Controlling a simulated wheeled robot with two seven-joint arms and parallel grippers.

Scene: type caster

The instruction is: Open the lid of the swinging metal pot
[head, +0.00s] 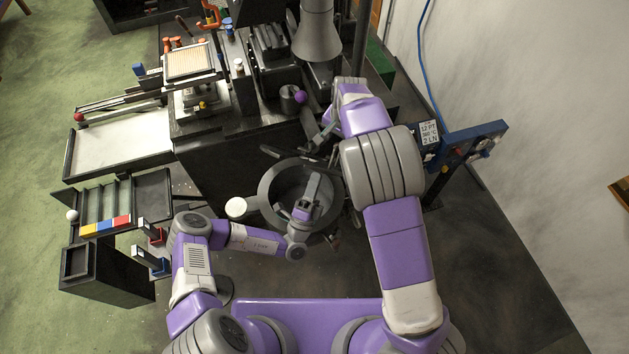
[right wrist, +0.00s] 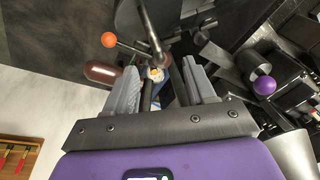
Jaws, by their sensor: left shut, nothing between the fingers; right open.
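A wide round metal vessel (head: 265,188) with a grey rim and dark inside stands at the centre of the head view. I cannot tell for sure whether it is the swinging pot, and I make out no lid on it. A small metal cylinder (head: 288,104) stands behind it, beside a purple ball knob (head: 300,97). My left gripper (head: 314,182) is shut and empty above the vessel. My right gripper (head: 318,134) is open near the vessel's far side, short of the purple knob. In the right wrist view its fingers (right wrist: 162,70) stand apart, and the purple knob (right wrist: 264,86) is to their right.
In the right wrist view a metal rod (right wrist: 152,35), an orange ball (right wrist: 108,40) and a brown handle (right wrist: 103,73) lie close ahead of the fingers. A dark bench with machinery (head: 215,140) is at the back left.

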